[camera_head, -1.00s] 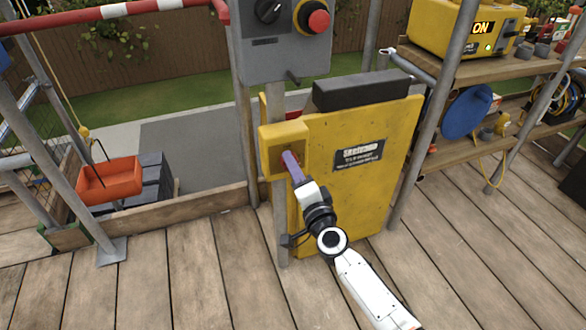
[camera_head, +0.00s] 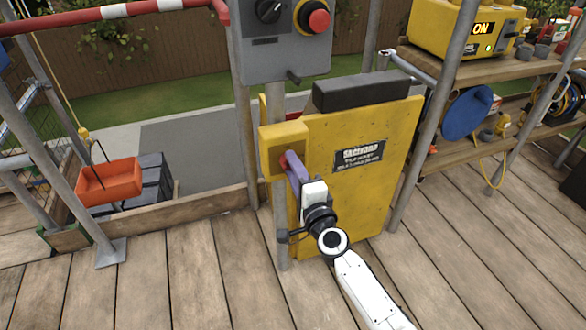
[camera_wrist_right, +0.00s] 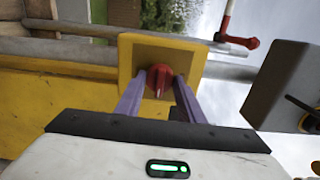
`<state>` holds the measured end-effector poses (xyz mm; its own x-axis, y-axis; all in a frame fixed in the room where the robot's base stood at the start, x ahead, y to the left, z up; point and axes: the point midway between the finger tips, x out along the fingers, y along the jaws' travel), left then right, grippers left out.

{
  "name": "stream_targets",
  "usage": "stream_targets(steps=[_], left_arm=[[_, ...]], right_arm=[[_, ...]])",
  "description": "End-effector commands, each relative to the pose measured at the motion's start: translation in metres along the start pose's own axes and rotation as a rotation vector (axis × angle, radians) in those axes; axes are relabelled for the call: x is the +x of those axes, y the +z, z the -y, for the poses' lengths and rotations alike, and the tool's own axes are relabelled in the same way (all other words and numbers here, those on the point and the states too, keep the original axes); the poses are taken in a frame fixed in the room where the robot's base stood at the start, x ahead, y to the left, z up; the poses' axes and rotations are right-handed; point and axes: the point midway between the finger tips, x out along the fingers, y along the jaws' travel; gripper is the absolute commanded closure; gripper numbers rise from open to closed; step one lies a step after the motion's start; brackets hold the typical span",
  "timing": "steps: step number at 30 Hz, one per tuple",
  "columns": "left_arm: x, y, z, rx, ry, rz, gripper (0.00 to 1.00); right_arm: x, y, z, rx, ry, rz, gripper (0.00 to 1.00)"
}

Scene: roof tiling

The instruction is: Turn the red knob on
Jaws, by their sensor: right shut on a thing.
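The red knob (camera_wrist_right: 160,79) sits on the face of a small yellow box (camera_wrist_right: 128,50) in the right wrist view. In the head view only a bit of the knob's red (camera_head: 283,161) shows on the yellow box (camera_head: 283,137), mostly hidden by my fingers. My right gripper (camera_head: 288,163) reaches the box from the front right. Its two purple fingers are shut on the knob, one on each side. The knob's raised grip points down between the fingers in the wrist view. My left gripper is not in view.
A grey control box (camera_head: 283,50) with a black dial and a red button hangs above the yellow box. A large yellow panel (camera_head: 370,190) stands close behind my right wrist. Scaffold poles (camera_head: 425,130) flank it. An orange tray (camera_head: 110,180) is at left. The plank floor in front is clear.

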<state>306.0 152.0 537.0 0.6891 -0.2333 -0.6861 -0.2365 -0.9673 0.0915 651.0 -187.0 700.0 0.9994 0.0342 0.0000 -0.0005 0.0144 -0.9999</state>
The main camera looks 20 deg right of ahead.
Motion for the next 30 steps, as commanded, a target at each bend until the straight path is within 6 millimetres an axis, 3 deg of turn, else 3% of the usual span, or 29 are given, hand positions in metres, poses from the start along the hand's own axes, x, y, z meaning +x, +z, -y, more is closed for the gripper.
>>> stream_targets(steps=[2,3,6,17,20,30], left_arm=[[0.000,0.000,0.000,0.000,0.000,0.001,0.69],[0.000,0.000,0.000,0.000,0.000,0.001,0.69],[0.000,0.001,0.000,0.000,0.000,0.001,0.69],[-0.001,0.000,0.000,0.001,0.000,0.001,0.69],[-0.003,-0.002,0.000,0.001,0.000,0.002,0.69],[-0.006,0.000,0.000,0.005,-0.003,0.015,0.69]], right_arm=[[0.000,0.000,-0.001,0.004,0.002,0.000,0.88],[0.000,0.000,-0.001,0.004,0.002,0.000,0.64],[0.000,0.000,-0.001,0.003,0.002,0.000,0.47],[-0.004,0.000,-0.001,0.001,0.002,0.000,0.46],[-0.015,0.000,-0.001,0.001,0.003,0.000,0.46],[-0.080,0.001,-0.001,0.001,0.003,0.001,0.46]])
